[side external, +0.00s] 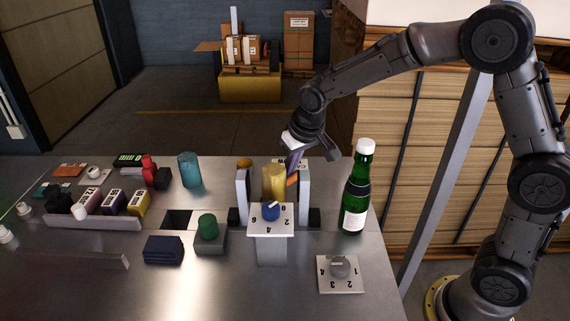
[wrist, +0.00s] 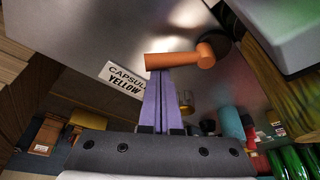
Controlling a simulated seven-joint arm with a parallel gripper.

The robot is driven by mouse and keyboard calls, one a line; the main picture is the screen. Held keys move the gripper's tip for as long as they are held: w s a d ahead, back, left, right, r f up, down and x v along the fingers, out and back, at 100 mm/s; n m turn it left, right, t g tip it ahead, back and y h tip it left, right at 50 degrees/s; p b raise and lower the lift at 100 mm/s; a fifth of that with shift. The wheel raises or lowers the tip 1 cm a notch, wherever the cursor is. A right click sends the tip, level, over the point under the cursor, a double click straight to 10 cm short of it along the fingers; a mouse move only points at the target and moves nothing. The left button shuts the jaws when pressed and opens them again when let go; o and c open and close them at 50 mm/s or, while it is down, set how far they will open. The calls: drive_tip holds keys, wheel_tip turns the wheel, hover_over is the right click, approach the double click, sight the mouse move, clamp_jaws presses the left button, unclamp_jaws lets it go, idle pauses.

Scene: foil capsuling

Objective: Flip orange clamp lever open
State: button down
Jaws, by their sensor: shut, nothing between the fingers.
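The orange clamp lever (wrist: 180,58) shows in the wrist view as a short bar with a round end at its right, against a grey metal face. In the side view only a small orange part of the lever (side external: 292,179) shows beside the yellow cylinder (side external: 274,182). My gripper (wrist: 159,73) has its purple fingers shut and empty. In the wrist view the tips reach the lever's bar near its left part; I cannot tell if they touch it. In the side view my gripper (side external: 292,172) points down at the clamp, between the yellow cylinder and the right grey plate (side external: 304,193).
The left grey plate (side external: 242,195) stands beside the yellow cylinder. A dial with a blue knob (side external: 270,211) is in front. A green bottle (side external: 357,190) stands close on the right. A grey-knob dial (side external: 340,270) is at the front right. A "CAPSULE YELLOW" label (wrist: 122,78) is near the lever.

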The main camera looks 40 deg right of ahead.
drive_tip(key=s+m, duration=0.1)
drive_tip(key=m, duration=0.1)
drive_tip(key=s+m+h, duration=0.1)
drive_tip(key=m, duration=0.1)
drive_tip(key=shift+s+a+g, duration=0.1)
drive_tip(key=shift+a+g, duration=0.05)
drive_tip(key=shift+g, duration=0.15)
drive_tip(key=shift+s+a, duration=0.2)
drive_tip(key=shift+s, duration=0.3)
drive_tip(key=shift+s+a, duration=0.1)
drive_tip(key=shift+s, duration=0.05)
drive_tip(key=shift+w+d, duration=0.3)
drive_tip(key=shift+w+d+r, duration=0.15)
drive_tip(key=shift+w+d, duration=0.3)
drive_tip(key=shift+w, duration=0.05)
drive_tip(key=shift+w+d+r, duration=0.15)
drive_tip(key=shift+w+d, duration=0.3)
drive_tip(key=shift+w, duration=0.05)
drive_tip(key=shift+w+r, duration=0.15)
drive_tip(key=shift+r, duration=0.5)
drive_tip(key=a+v, duration=0.1)
drive_tip(key=v, duration=0.7)
drive_tip(key=shift+r, duration=0.3)
